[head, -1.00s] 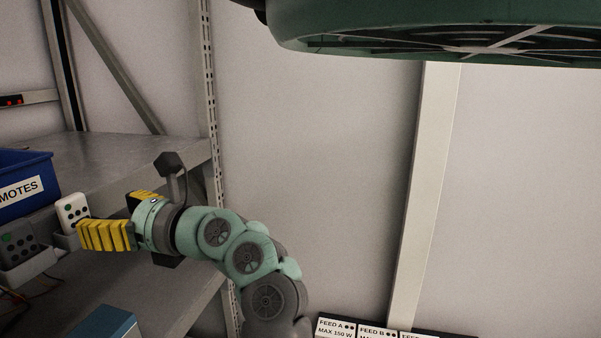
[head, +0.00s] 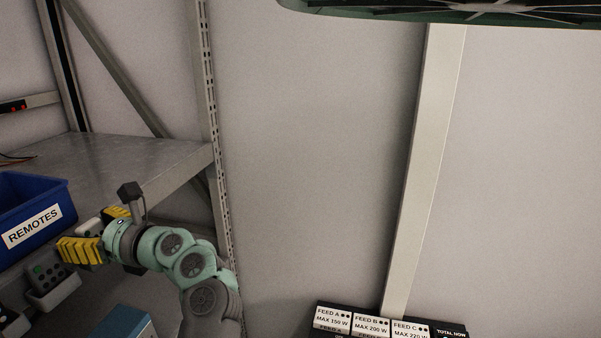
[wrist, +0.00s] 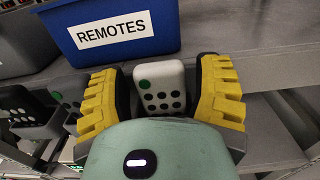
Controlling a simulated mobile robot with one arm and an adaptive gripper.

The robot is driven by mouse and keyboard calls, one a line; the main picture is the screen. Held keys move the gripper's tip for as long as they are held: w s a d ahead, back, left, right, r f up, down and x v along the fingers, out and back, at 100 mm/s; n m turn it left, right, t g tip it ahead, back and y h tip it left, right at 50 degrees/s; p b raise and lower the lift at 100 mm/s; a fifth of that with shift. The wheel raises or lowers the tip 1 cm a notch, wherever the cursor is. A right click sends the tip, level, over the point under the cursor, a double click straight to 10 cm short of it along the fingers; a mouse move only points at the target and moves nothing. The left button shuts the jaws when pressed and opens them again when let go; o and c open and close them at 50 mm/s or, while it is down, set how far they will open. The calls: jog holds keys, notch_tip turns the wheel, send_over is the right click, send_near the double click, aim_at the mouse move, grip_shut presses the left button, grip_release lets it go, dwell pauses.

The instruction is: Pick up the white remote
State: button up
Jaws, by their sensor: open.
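The white remote (wrist: 160,88), with a green button and several dark ones, stands upright between the two yellow fingers of my gripper (wrist: 162,70) in the wrist view. The fingers are open, with a gap visible on each side of the remote. In the head view, my gripper (head: 92,236) reaches left to the shelf front. There the white remote (head: 87,227) shows only in part behind the near finger. Its lower end is hidden by my wrist in the wrist view.
A blue bin (head: 62,197) labelled REMOTES sits on the shelf (head: 150,160) just behind the white remote. A blue box (head: 125,322) lies below. Feed signs (head: 370,325) are at lower right.

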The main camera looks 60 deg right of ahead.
jog(key=shift+w, duration=0.1)
jog(key=shift+o, duration=0.3)
jog(key=c, duration=1)
